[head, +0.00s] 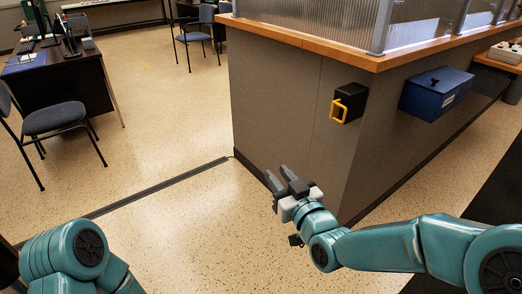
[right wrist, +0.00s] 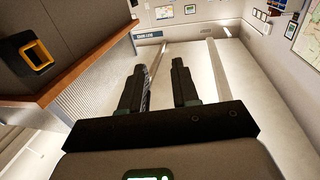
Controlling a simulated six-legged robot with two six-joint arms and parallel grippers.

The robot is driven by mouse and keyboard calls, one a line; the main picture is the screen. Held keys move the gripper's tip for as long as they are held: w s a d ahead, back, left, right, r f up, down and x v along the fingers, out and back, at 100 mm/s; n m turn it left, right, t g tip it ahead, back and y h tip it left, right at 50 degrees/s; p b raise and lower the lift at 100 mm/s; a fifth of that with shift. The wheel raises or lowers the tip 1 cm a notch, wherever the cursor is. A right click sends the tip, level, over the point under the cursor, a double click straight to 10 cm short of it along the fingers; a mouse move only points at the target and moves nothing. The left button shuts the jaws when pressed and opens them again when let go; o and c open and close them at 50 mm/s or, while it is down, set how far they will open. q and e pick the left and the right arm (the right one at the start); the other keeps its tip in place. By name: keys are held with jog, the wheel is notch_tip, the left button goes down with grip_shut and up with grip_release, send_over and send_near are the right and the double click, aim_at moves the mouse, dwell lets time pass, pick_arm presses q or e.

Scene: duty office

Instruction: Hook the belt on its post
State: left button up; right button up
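A black box with a yellow loop handle (head: 340,112), which looks like the belt's holder (head: 353,100), is fixed to the grey counter wall. A black block with an orange-yellow frame, likely the same holder, also shows at the upper left of the right wrist view (right wrist: 37,54). No belt strap is seen drawn out, and I cannot make out a post. My right gripper (head: 279,173) is left of and below the holder, apart from it. Its two fingers are spread with nothing between them, as the right wrist view also shows (right wrist: 158,66). My left gripper is out of view.
The grey counter (head: 290,120) with a wooden top (head: 300,40) stands right of centre. A blue box (head: 436,94) hangs on its wall. A chair (head: 58,120) and desk (head: 80,80) stand at left. A dark floor strip (head: 150,191) crosses otherwise open floor.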

jog(key=x, duration=1)
jog(key=shift+w+p, duration=0.3)
jog(key=shift+p, duration=0.15)
jog(key=shift+a, duration=0.15)
grip_shut()
jog(key=c, duration=0.5)
grip_release()
jog(key=shift+c, duration=0.2)
jog(key=o, duration=0.5)
jog(key=shift+o, duration=0.2)
jog(key=b+v, duration=0.1)
jog(key=v, duration=1.5)
jog(key=shift+s+b, duration=0.2)
jog(key=shift+b, duration=0.1)
